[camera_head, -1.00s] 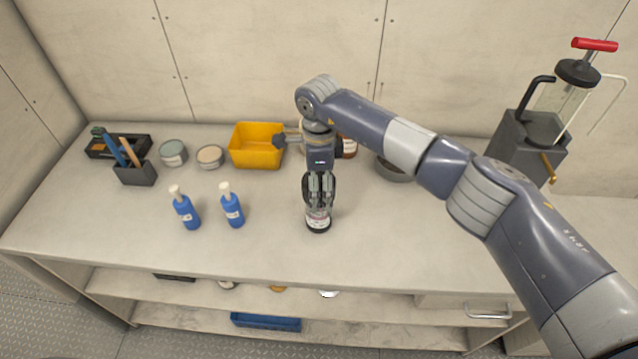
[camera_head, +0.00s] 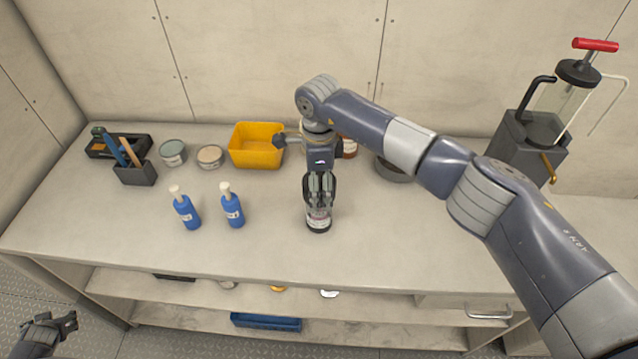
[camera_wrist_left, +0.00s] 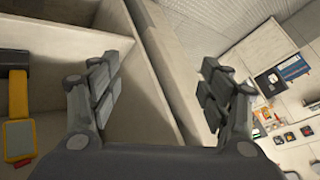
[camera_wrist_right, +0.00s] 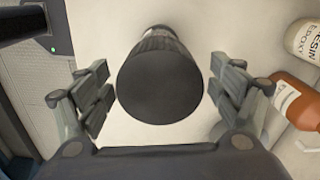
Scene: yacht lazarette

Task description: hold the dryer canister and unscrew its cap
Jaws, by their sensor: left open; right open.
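The dryer canister (camera_head: 318,224) stands upright on the bench, with a dark base and a pale, red-marked label. My right gripper (camera_head: 319,200) is above it, pointing down and hiding its top. In the right wrist view, the round black cap (camera_wrist_right: 160,82) lies between the open fingers of this gripper (camera_wrist_right: 160,68), with a gap on both sides. My left gripper (camera_head: 66,323) is low at the left, off the bench's front edge, far from the canister. The left wrist view shows its fingers (camera_wrist_left: 160,85) open and empty.
Two blue bottles (camera_head: 186,212) (camera_head: 232,210) stand left of the canister. Behind are a yellow bin (camera_head: 256,159), a brown bottle (camera_head: 350,147) and a grey bowl (camera_head: 393,172). A red-handled pump (camera_head: 578,72) stands at right. The bench front around the canister is clear.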

